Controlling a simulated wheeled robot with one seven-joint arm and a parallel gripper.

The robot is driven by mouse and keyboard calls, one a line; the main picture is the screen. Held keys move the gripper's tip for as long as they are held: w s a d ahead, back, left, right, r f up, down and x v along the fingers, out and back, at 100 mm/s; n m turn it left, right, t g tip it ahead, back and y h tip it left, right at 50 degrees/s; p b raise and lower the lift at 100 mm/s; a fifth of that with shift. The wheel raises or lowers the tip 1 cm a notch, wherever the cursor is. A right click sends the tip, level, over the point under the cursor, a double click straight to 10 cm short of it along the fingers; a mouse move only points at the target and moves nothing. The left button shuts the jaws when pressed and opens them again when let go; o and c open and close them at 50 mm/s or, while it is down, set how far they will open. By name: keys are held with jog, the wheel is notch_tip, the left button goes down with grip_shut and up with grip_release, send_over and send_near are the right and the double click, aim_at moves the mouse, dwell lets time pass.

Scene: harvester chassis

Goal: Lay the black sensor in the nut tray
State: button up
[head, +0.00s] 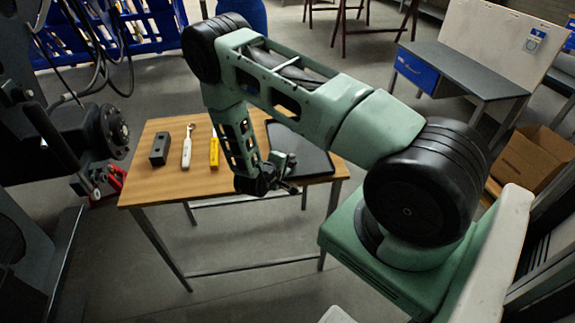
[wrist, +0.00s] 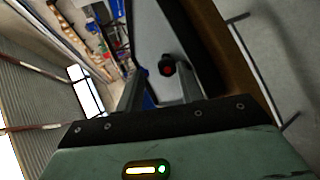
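A small black sensor (wrist: 167,66) with a red end face shows between my fingertips in the wrist view. It is close to the right finger, with a visible gap to the left finger. Behind it is the smooth grey surface of the nut tray (wrist: 160,25); I cannot tell whether the sensor touches it. In the head view the flat dark tray (head: 314,155) lies on the right part of the wooden table. My gripper (head: 289,186) is low at the tray's near left side. Its fingers stand apart in the wrist view (wrist: 160,82). The sensor is not clear in the head view.
On the left of the wooden table (head: 150,184) lie a black block (head: 159,149), a white-handled tool (head: 187,149) and a yellow item (head: 214,151). Dark machinery (head: 75,130) stands left of the table. A cardboard box (head: 540,160) is at the right.

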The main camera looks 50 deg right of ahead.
jog(key=shift+s+a+f, duration=0.1)
jog(key=shift+a+f, duration=0.1)
jog(key=shift+a, duration=0.25)
jog(key=b+v, duration=0.3)
jog(key=v, duration=1.4)
jog(key=shift+d+r, duration=0.2)
